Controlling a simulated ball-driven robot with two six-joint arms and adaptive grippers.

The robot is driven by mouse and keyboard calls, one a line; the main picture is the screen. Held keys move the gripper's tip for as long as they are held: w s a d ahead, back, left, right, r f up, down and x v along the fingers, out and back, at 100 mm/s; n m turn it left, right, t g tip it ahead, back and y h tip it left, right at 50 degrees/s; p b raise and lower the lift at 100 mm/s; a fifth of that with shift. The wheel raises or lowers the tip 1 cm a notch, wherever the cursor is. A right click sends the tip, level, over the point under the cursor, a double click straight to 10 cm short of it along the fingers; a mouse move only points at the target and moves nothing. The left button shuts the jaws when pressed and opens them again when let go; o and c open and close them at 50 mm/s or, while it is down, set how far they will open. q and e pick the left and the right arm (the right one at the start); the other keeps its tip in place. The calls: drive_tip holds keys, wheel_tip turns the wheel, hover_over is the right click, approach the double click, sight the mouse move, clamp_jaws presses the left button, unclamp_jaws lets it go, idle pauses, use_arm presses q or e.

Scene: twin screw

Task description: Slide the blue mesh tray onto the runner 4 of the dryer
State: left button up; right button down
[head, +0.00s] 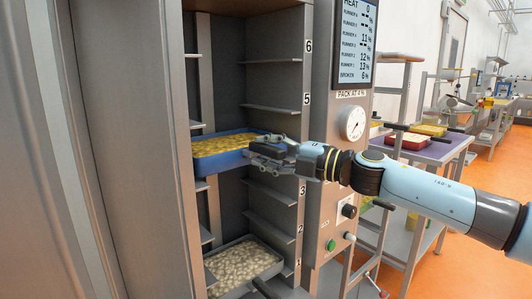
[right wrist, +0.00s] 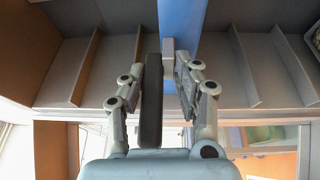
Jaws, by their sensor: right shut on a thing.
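The blue mesh tray (head: 222,158), filled with yellow pieces, is inside the open dryer (head: 230,60) in the head view. It lies roughly level, between the runners marked 3 and 5. The 4 mark and the tray's right edge are hidden by my right gripper (head: 268,152). That gripper is shut on the tray's dark handle (right wrist: 151,100), which shows between its fingers in the right wrist view, with the tray's blue side (right wrist: 182,25) beyond. I cannot tell whether the tray rests on the runner. My left gripper is not in view.
A grey tray (head: 240,265) of pale pieces is low in the dryer, near runner 1, with a dark handle (head: 264,289) toward the front. A control panel (head: 345,130) with a display and gauge adjoins the opening. A cart (head: 430,150) with trays stands at right.

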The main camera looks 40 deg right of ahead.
drive_tip(key=shift+f+b, duration=0.3)
idle(0.7)
drive_tip(key=shift+f, duration=0.15)
idle(0.7)
drive_tip(key=c, duration=0.9)
unclamp_jaws()
